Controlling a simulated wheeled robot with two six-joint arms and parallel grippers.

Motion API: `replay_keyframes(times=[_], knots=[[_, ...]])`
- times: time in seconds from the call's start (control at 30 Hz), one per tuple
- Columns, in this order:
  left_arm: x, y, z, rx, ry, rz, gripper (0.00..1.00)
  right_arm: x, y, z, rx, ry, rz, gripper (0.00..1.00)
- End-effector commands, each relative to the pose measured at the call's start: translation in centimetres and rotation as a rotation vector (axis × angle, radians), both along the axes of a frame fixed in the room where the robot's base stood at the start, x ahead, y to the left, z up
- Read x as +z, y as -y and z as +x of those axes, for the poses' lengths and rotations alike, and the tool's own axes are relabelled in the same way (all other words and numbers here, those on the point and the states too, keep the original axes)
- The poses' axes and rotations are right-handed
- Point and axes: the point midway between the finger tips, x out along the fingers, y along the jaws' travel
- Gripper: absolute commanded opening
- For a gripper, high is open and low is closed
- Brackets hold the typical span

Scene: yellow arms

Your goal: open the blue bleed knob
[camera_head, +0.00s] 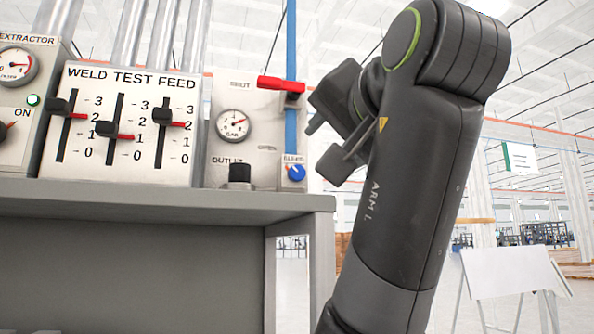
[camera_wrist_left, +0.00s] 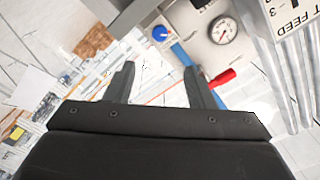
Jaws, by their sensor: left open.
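The blue bleed knob (camera_head: 297,172) sits under a BLEED label at the lower right of the gauge panel. It has a white pointer mark. In the left wrist view the knob (camera_wrist_left: 160,33) appears beyond the fingertips, roughly in line with the gap between them. My left gripper (camera_head: 325,143) is to the right of the panel, apart from the knob and tilted toward it. In the left wrist view its two fingers (camera_wrist_left: 159,69) are spread with nothing between them. My right gripper is not in view.
A red handle (camera_head: 280,84) crosses the blue pipe (camera_head: 291,45) above the knob, left of my gripper. A gauge (camera_head: 233,125) and a black outlet fitting (camera_head: 240,174) are on the panel. The WELD TEST FEED slider panel (camera_head: 130,83) stands farther left on the grey bench (camera_head: 150,205).

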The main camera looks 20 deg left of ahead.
Motion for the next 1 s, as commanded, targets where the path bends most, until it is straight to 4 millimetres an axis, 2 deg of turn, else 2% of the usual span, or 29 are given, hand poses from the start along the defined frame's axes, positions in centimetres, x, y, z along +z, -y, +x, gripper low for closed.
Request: replay_keyframes(times=[0.1, 0.23, 0.37, 0.6, 0.8, 1.0], knots=[[0.4, -1.6, 2.1, 0.005, -0.003, -0.002, 0.49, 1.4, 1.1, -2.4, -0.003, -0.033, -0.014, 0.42], [0.4, -3.2, 4.6, 0.006, -0.004, -0.002, 0.49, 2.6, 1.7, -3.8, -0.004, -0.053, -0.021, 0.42], [0.5, -4.8, 6.9, 0.005, -0.003, -0.001, 0.49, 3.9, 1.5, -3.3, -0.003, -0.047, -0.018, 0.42], [0.4, -7.4, 10.8, 0.004, -0.003, -0.001, 0.49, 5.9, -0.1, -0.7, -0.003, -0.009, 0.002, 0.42], [0.2, -8.6, 12.6, 0.003, -0.001, -0.001, 0.49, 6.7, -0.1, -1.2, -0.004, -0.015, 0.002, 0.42], [0.0, -8.8, 13.0, 0.001, 0.000, -0.001, 0.49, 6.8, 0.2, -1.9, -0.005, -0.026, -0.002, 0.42]])
